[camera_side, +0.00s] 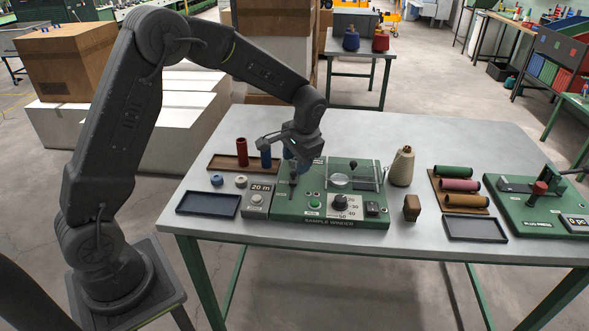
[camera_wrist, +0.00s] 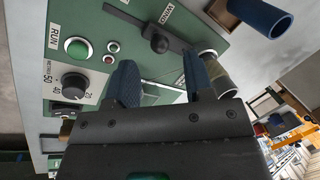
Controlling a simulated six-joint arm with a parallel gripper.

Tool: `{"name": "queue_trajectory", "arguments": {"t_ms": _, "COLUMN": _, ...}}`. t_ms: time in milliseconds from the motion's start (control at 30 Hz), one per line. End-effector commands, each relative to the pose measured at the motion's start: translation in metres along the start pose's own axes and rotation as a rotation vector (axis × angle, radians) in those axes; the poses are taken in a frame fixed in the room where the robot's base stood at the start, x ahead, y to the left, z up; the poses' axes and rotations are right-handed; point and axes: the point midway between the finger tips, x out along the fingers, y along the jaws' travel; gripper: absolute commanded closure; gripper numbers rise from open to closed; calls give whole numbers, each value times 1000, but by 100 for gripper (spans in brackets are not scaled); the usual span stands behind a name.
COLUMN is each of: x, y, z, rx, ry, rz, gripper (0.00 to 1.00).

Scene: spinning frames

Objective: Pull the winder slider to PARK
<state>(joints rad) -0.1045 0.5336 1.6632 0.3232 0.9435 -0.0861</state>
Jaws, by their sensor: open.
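The green sample winder (camera_side: 330,222) stands on the grey table. In the wrist view its panel (camera_wrist: 95,20) shows the slider's dark slot and a black slider knob (camera_wrist: 158,43) near the slot's right part. A WIND label is legible beside the slot; I cannot read a PARK label. In the side view the slider knob (camera_side: 293,181) is small and dark, just below my gripper. My gripper (camera_wrist: 163,68) is open and empty, its two blue fingers pointing at the panel. The knob appears between and beyond the fingertips, apart from them. The gripper also shows above the winder (camera_side: 290,152).
The panel has a green RUN button (camera_wrist: 76,47) and a black meter dial (camera_wrist: 74,83). A blue tube (camera_wrist: 263,17) stands close by, beside a red tube (camera_side: 242,152). A cone of yarn (camera_side: 402,167) stands right of the winder. The front table edge is mostly clear.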

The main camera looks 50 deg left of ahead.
Motion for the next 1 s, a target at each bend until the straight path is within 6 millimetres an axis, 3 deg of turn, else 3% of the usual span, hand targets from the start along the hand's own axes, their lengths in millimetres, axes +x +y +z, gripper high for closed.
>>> {"name": "queue_trajectory", "arguments": {"t_ms": 233, "x": 32, "y": 0, "z": 0, "rx": -1, "ry": 0, "rz": 1, "gripper": 52}}
{"name": "queue_trajectory", "arguments": {"t_ms": 633, "x": 38, "y": 0, "z": 0, "rx": 0, "ry": 1, "rz": 1, "gripper": 53}}
{"name": "queue_trajectory", "arguments": {"t_ms": 1000, "x": 37, "y": 0, "z": 0, "rx": 0, "ry": 1, "rz": 1, "gripper": 88}}
